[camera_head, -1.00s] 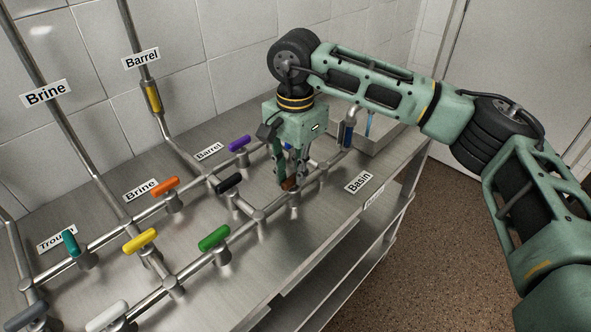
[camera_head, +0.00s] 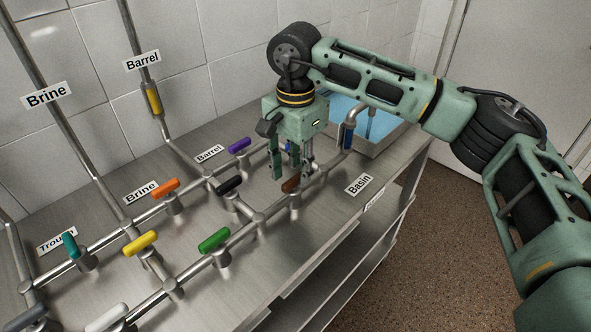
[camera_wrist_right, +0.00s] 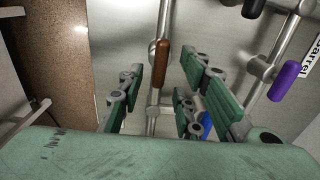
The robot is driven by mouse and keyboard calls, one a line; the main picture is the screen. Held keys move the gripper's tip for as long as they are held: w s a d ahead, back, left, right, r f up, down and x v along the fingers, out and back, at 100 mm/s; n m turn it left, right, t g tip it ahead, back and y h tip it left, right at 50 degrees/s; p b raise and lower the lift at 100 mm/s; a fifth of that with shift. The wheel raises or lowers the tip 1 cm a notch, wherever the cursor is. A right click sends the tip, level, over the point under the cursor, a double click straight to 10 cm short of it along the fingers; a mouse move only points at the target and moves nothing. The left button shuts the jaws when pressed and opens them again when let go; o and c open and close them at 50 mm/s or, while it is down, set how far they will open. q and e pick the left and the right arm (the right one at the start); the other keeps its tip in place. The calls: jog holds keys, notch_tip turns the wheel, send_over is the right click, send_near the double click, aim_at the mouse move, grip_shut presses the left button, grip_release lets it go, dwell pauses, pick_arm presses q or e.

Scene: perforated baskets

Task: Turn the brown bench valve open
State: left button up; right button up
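The brown valve handle (camera_head: 291,184) sits on the bench pipework near the Basin label. In the right wrist view the brown handle (camera_wrist_right: 159,62) lies along its pipe, ahead of the spread fingers. My right gripper (camera_head: 291,168) is open and empty, just behind and above the handle, apart from it. The fingers also show in the right wrist view (camera_wrist_right: 165,78). The basin (camera_head: 388,147) at the bench's far end holds blue liquid (camera_head: 350,112), with a blue stream at the spout. My left gripper is not in view.
Close to the gripper stand the black handle (camera_head: 229,184) and purple handle (camera_head: 239,145). Green (camera_head: 214,240), orange (camera_head: 164,187), yellow (camera_head: 140,242) and teal (camera_head: 70,245) handles stand farther left. The tiled wall bounds the bench at the back. The bench's front edge is clear.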

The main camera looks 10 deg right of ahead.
aim_at(296, 177)
notch_tip(296, 177, up, 11)
dwell(0.3)
jog(key=shift+f, duration=0.2)
